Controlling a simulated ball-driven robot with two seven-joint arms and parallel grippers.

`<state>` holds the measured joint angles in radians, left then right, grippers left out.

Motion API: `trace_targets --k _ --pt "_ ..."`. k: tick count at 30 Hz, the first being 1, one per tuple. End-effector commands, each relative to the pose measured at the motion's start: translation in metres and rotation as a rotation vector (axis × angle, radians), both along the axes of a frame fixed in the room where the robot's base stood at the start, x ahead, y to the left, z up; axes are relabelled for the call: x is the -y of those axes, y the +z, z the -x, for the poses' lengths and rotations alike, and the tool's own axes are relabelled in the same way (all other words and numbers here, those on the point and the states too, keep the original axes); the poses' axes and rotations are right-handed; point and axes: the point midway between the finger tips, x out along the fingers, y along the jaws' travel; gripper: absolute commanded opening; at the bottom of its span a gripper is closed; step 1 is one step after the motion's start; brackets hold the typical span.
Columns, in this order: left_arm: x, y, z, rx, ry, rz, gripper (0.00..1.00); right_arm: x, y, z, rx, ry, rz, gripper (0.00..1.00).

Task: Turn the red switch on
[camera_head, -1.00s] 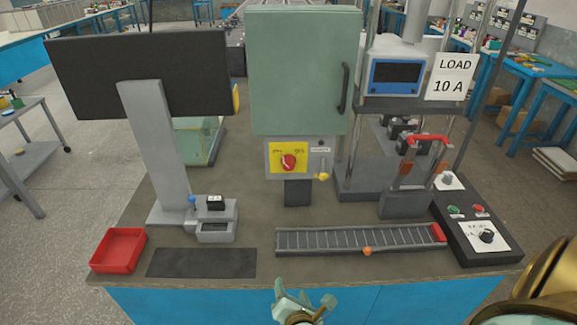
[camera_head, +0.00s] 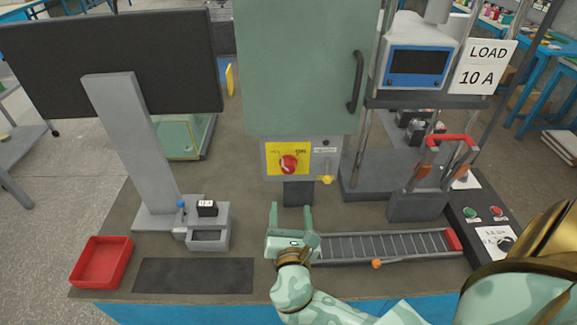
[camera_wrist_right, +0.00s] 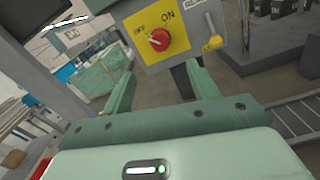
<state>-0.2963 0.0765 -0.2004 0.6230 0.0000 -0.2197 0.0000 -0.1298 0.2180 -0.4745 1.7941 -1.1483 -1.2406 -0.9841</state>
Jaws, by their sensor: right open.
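The red switch (camera_head: 288,164) is a round knob on a yellow plate (camera_head: 273,170) on the grey box below the green cabinet. In the right wrist view, the red switch (camera_wrist_right: 160,39) sits between the OFF and ON labels, and its pale mark appears to point to the OFF side. My right gripper (camera_head: 290,211) is open and empty, below and in front of the switch. In the right wrist view, my right gripper's fingers (camera_wrist_right: 160,78) are spread below the knob, apart from it. My left gripper is out of view.
A small yellow-tipped lever (camera_head: 327,178) is right of the switch. A roller track (camera_head: 385,246) lies right of my gripper. A red tray (camera_head: 101,262), a dark mat (camera_head: 195,275) and a monitor (camera_head: 110,60) are at the left. A control box (camera_head: 480,225) is at the right.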

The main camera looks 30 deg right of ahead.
Motion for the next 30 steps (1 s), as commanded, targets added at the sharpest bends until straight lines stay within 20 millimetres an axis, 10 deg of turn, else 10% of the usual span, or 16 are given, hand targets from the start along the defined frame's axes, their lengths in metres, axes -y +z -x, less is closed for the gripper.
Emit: trace_targets --k 16,30 --pt "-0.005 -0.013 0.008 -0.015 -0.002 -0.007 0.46 0.066 -0.001 -0.108 0.001 0.000 0.000 0.59" --pt "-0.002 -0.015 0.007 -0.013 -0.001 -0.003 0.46 0.076 0.000 -0.124 0.000 0.000 -0.004 0.59"
